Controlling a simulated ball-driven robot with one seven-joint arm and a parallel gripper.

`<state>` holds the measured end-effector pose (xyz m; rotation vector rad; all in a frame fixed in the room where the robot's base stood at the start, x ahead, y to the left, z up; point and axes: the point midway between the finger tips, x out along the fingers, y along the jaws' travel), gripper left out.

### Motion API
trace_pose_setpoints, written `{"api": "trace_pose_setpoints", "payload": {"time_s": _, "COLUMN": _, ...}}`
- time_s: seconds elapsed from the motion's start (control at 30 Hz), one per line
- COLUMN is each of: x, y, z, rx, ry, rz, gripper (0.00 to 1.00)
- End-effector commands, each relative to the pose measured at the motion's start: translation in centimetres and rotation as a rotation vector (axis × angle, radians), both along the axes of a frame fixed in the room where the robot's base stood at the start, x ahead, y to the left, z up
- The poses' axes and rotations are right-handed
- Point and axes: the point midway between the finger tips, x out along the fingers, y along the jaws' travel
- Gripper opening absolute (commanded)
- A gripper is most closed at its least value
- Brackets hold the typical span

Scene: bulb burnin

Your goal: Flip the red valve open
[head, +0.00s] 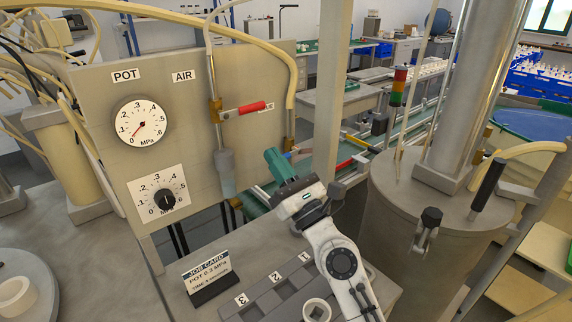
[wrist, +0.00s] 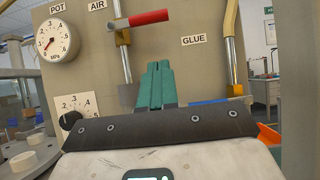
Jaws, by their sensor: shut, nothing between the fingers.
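The red valve handle (head: 252,108) sticks out to the right, nearly level, from a brass valve on the air pipe in front of the grey panel. In the wrist view the red handle (wrist: 149,18) also lies nearly level, above my gripper. My gripper (head: 272,158) has green fingers and is below and to the right of the handle, apart from it. In the wrist view the fingers of my gripper (wrist: 155,72) are together and empty, pointing at the panel.
The panel (head: 200,150) carries a POT gauge (head: 139,123) and a black regulator knob (head: 166,200). A grey cylinder (head: 225,170) hangs below the valve. A job card (head: 207,272) and a numbered tray (head: 262,293) are on the bench. A blue-handled valve stands behind my fingers.

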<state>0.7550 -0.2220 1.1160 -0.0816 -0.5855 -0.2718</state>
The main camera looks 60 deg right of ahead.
Motion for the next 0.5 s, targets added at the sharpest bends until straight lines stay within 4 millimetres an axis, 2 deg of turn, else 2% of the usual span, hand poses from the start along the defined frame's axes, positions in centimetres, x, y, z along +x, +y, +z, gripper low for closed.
{"api": "trace_pose_setpoints", "payload": {"time_s": 0.03, "x": 0.9, "y": -0.2, "z": 1.2, "rx": 0.000, "ry": -0.002, "rz": 0.001, "gripper": 0.00}}
{"api": "trace_pose_setpoints", "payload": {"time_s": 0.2, "x": 3.3, "y": -0.9, "z": 3.1, "rx": 0.000, "ry": -0.001, "rz": 0.000, "gripper": 0.00}}
{"api": "trace_pose_setpoints", "payload": {"time_s": 0.5, "x": 3.6, "y": -1.0, "z": 5.7, "rx": -0.001, "ry": 0.000, "rz": 0.001, "gripper": 0.00}}
